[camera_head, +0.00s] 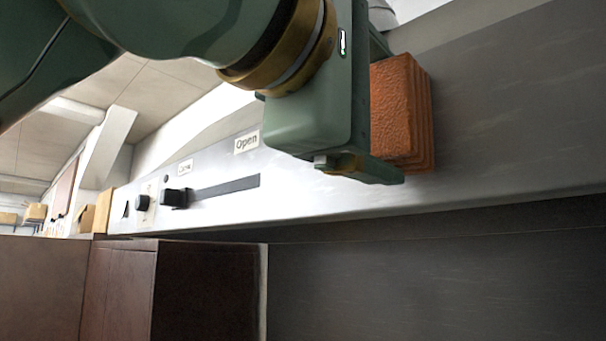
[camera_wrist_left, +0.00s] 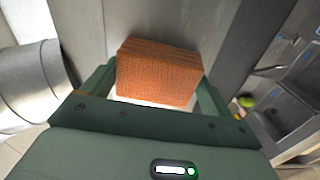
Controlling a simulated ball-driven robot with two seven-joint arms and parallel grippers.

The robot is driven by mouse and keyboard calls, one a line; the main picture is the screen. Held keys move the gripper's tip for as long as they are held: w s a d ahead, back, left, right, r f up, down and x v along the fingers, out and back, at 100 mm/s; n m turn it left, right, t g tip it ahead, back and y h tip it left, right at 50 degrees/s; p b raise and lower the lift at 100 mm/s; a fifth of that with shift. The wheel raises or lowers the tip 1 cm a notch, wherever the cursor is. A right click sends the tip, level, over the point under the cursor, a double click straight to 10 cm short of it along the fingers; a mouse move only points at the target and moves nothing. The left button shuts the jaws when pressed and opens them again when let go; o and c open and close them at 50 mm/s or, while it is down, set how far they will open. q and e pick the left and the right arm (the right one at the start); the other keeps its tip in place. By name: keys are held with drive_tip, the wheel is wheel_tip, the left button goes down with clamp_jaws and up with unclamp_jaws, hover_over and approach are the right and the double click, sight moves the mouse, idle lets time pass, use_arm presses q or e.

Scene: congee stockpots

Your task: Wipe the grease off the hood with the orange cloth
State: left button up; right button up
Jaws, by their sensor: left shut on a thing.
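The orange cloth (camera_head: 402,112) is a thick folded block with a rough surface and layered edges. My left gripper (camera_head: 385,150) is shut on it and holds it at the front panel of the hood (camera_head: 510,130). In the left wrist view the orange cloth (camera_wrist_left: 158,72) sits between the two fingers of the left gripper (camera_wrist_left: 155,95). The cloth is against or very close to the grey metal; I cannot tell if it touches. I see no clear grease patch on the panel in view; part of the panel is hidden behind my arm. My right gripper is not in view.
The hood panel carries a slider knob (camera_head: 174,198) in a dark slot, a round knob (camera_head: 142,202) and an "Open" label (camera_head: 246,142). In the left wrist view a silver duct (camera_wrist_left: 35,85) is at left.

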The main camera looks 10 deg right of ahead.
use_arm(q)
drive_tip(key=shift+w+a, duration=0.8)
drive_tip(key=shift+w, duration=0.25)
drive_tip(key=shift+s, duration=0.15)
drive_tip(key=shift+b+v, duration=1.05)
drive_tip(key=shift+v, duration=1.85)
drive_tip(key=v, duration=0.3)
drive_tip(key=shift+b, duration=0.3)
